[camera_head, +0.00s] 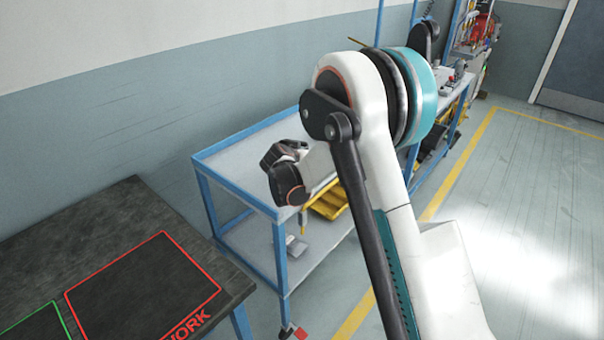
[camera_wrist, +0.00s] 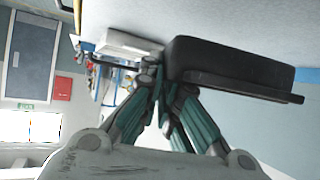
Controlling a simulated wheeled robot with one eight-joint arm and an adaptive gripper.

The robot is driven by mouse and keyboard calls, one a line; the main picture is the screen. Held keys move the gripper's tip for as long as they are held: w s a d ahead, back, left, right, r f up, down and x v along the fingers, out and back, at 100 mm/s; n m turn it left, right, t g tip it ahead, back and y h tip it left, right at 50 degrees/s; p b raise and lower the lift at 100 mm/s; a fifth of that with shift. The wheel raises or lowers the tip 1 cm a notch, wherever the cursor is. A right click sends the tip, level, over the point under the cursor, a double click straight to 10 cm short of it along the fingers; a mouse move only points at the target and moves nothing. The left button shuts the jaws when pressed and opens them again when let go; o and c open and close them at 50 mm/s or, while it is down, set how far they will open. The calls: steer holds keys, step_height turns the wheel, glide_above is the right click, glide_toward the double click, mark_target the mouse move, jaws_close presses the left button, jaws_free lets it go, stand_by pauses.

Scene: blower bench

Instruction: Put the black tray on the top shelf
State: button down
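The black tray (camera_wrist: 230,62) shows in the wrist view, right of centre, with its wide lip low in the picture. That view is roughly upside down. My gripper (camera_wrist: 163,78) has its fingers drawn close together at the tray's left end, and they appear to pinch its wall. A pale surface (camera_wrist: 215,18) lies beyond the tray; I cannot tell whether the tray touches it. In the head view my arm hides the gripper, and the tray is not seen. The blue-framed shelf unit (camera_head: 238,195) has a grey upper shelf (camera_head: 235,155) and a lower shelf.
A dark workbench (camera_head: 120,215) with a red-outlined mat (camera_head: 145,285) stands at the left. A yellow bin (camera_head: 328,205) shows below the upper shelf. A white box (camera_wrist: 130,43) is beside the tray in the wrist view. Open floor (camera_head: 520,220) lies at the right.

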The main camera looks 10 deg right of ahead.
steer(key=shift+f+b, duration=0.8)
steer(key=shift+f, duration=2.1)
steer(key=shift+f, duration=0.2)
steer(key=c, duration=1.8)
jaws_free()
steer(key=shift+r, duration=0.1)
